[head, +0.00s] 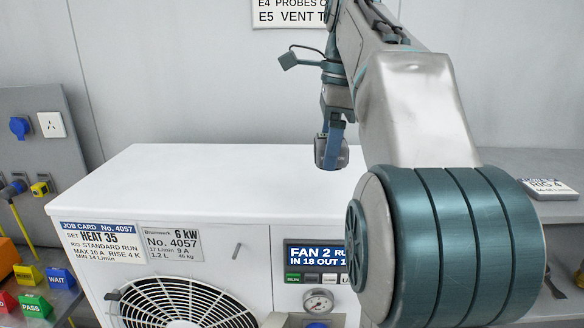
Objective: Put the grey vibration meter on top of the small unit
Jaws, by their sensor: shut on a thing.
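My gripper (336,136) points down over the white top of the unit (215,175), right of its middle. It is shut on a small grey boxy thing, the vibration meter (329,153). The meter hangs upright below the fingers, partly hidden by them. I cannot tell whether its underside touches the top or is slightly above it. The unit has a 6 kW plate (173,243) and a job card (100,243) on its front. No second unit shows for comparing size. My arm hides the right part of the unit.
The left and middle of the unit's top are bare. Left stands a grey panel with sockets (51,124) and coloured blocks such as the blue WAIT block (60,279). A grey wall stands behind.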

